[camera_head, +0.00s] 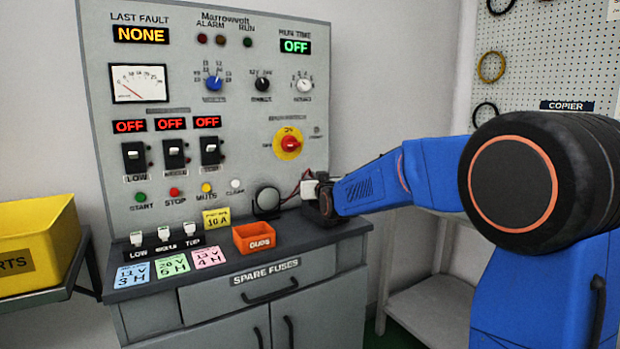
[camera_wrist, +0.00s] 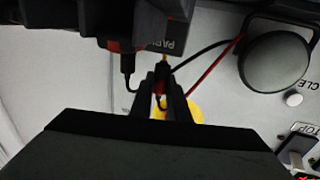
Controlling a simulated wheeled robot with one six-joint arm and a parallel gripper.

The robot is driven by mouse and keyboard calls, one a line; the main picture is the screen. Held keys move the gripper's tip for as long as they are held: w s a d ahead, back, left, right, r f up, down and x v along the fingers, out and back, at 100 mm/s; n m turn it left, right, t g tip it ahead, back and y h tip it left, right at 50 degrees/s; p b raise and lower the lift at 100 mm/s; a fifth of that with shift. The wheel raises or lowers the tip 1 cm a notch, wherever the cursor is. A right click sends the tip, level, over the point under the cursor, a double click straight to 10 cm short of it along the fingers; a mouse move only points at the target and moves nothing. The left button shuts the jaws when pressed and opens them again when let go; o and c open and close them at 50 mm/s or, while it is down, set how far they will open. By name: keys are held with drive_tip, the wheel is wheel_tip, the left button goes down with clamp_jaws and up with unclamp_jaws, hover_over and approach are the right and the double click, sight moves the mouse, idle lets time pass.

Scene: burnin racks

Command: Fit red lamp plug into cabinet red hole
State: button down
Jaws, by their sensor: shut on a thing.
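In the wrist view, my gripper (camera_wrist: 170,102) is shut on a small red plug (camera_wrist: 161,87), mostly hidden between the fingers. A thin metallic tip shows just beyond it, close to a dark block (camera_wrist: 165,22) with partly readable lettering. I cannot tell whether the tip touches the block. A black plug (camera_wrist: 128,64) sits at a red patch on that block's edge. A red wire (camera_wrist: 215,65) and a black wire run from the round lamp (camera_wrist: 275,60). In the head view, the lamp (camera_head: 267,198) stands on the cabinet ledge, and my gripper (camera_head: 326,204) is at the ledge's right end.
The cabinet panel (camera_head: 230,100) with its switches rises behind the ledge. An orange tray (camera_head: 254,236) and coloured cards (camera_head: 172,266) lie left of my gripper. A yellow bin (camera_head: 35,240) stands at far left. A pegboard (camera_head: 545,60) is at the right.

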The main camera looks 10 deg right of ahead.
drive_tip(key=shift+f, duration=0.9)
idle(1.4)
drive_tip(key=c, duration=1.2)
unclamp_jaws()
drive_tip(key=shift+r, duration=2.75)
drive_tip(key=s+d+f+g, duration=0.2)
drive_tip(key=s+f, duration=0.7)
drive_tip(key=s, duration=0.9)
drive_tip(key=s+d+f+g, duration=0.2)
drive_tip(key=s+f+g, duration=0.4)
drive_tip(key=s, duration=1.3)
drive_tip(key=s+d+f+g+h, duration=0.1)
drive_tip(key=s+d+f+g, duration=0.2)
drive_tip(key=s+f, duration=0.8)
drive_tip(key=s+g, duration=0.2)
drive_tip(key=s, duration=0.6)
drive_tip(key=shift+s+f+m, duration=0.2)
drive_tip(key=shift+f+m, duration=0.1)
drive_tip(key=shift+m, duration=0.1)
